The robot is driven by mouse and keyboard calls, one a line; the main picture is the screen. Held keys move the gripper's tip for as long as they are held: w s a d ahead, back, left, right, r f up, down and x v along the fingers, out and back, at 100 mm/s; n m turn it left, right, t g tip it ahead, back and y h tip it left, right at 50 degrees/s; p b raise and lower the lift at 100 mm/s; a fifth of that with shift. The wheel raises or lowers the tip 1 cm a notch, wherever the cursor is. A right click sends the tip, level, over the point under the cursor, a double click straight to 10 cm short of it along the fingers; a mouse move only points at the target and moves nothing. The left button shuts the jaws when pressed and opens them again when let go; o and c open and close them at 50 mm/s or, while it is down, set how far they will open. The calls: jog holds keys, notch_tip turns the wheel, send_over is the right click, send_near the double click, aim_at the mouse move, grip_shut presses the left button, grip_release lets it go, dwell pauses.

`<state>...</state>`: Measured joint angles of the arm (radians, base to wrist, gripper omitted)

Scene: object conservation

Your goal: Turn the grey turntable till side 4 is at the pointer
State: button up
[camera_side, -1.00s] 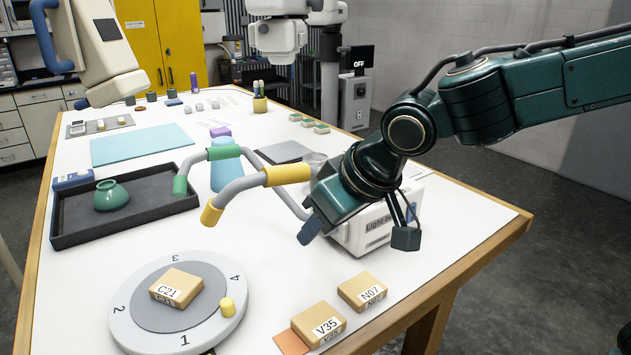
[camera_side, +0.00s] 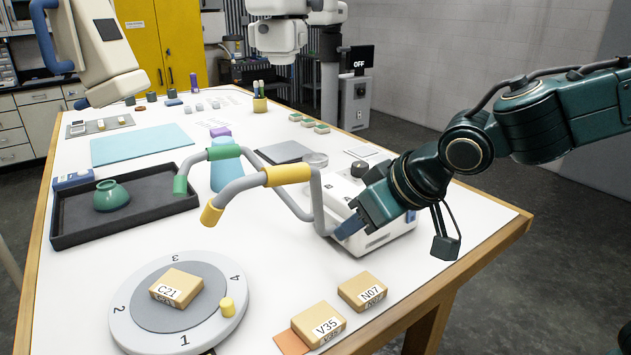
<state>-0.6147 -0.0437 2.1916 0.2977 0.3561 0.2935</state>
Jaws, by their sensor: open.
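The grey turntable (camera_side: 150,317) lies at the front left of the table, with the numbers 1 to 4 around its pale outer ring. Side 1 faces the front, side 4 the right, side 3 the back and side 2 the left. A yellow peg (camera_side: 227,307) stands on the ring between 4 and 1. A tan box C21 (camera_side: 178,284) sits on the inner disc. I cannot make out the pointer; a small dark shape shows at the bottom edge near side 1. My gripper (camera_side: 347,229) is open, well right of and behind the turntable, by the white device.
Tan boxes V35 (camera_side: 318,322) and N07 (camera_side: 362,290) stand right of the turntable. A curved grey rail with yellow (camera_side: 288,175) and green sleeves arches behind it. A white device (camera_side: 385,238) stands at right. A dark tray (camera_side: 75,228) holds a green pot (camera_side: 111,195).

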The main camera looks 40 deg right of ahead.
jog(key=n+t+y, duration=0.3)
jog(key=n+y, duration=0.2)
send_near(228, 302)
jog(key=s+d, duration=0.1)
jog(key=d, duration=0.1)
jog(key=s+d+r, duration=0.1)
jog(key=s+d, duration=0.1)
jog(key=shift+d, duration=0.15)
jog(key=shift+s+a+y, duration=0.45)
jog(key=shift+y, duration=0.25)
jog(key=shift+w+a+f, duration=0.1)
jog(key=shift+w, duration=0.05)
jog(key=shift+x, duration=6.7)
jog(key=shift+w, duration=0.15)
grip_shut()
